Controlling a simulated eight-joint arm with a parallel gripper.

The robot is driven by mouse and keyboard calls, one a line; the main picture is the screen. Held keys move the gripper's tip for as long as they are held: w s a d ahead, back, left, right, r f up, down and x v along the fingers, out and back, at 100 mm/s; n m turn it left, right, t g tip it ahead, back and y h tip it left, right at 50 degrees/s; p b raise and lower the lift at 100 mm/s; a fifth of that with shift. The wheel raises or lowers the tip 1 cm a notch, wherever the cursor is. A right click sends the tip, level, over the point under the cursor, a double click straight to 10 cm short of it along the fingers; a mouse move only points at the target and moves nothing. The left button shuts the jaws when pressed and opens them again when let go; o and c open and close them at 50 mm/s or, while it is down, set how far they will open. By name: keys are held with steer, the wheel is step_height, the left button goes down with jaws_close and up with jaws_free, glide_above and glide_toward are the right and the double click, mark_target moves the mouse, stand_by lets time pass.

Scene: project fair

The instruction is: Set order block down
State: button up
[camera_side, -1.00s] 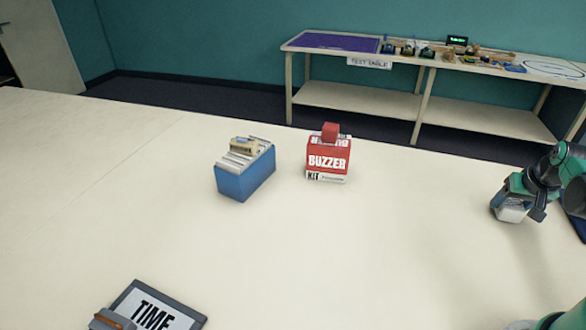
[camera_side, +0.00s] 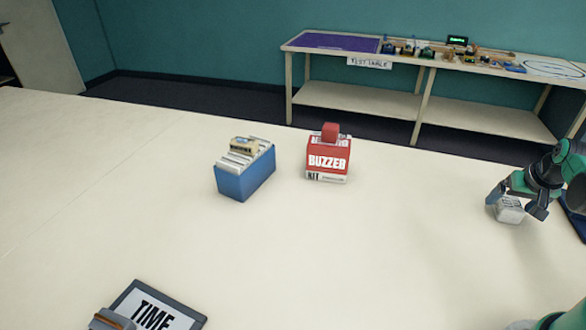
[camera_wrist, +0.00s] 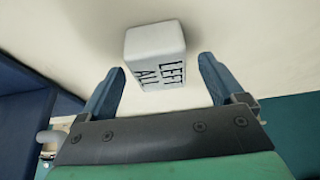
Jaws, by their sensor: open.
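The order block is a pale grey-white block (camera_wrist: 156,50) with dark lettering reading "LEFT" and "ALL" in the wrist view. In the side view the block (camera_side: 510,210) rests on the cream table at the right. My gripper (camera_wrist: 162,64) is open, with one blue-grey finger on each side of the block and visible gaps between. In the side view my gripper (camera_side: 517,200) is just above the block and hides its upper part.
A blue box of cards (camera_side: 243,181) and a red buzzer kit (camera_side: 328,158) stand at the table's middle. A sign reading "TIME" (camera_side: 155,312) lies at the front left. A dark blue object (camera_wrist: 22,115) is at the wrist view's left. The table between is clear.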

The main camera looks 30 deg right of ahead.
steer(key=v, duration=1.1)
steer(key=w+a+r+n+t+y, duration=0.1)
steer(key=w+a+n, duration=0.3)
steer(key=a, duration=0.7)
steer(key=w+a+r+n+t+y, duration=0.1)
steer(key=w+a+n+t+y, duration=0.1)
steer(key=a, duration=0.8)
steer(key=w+n+t, duration=0.1)
steer(key=w+n, duration=0.1)
steer(key=n, duration=0.1)
steer(key=shift+a, duration=0.4)
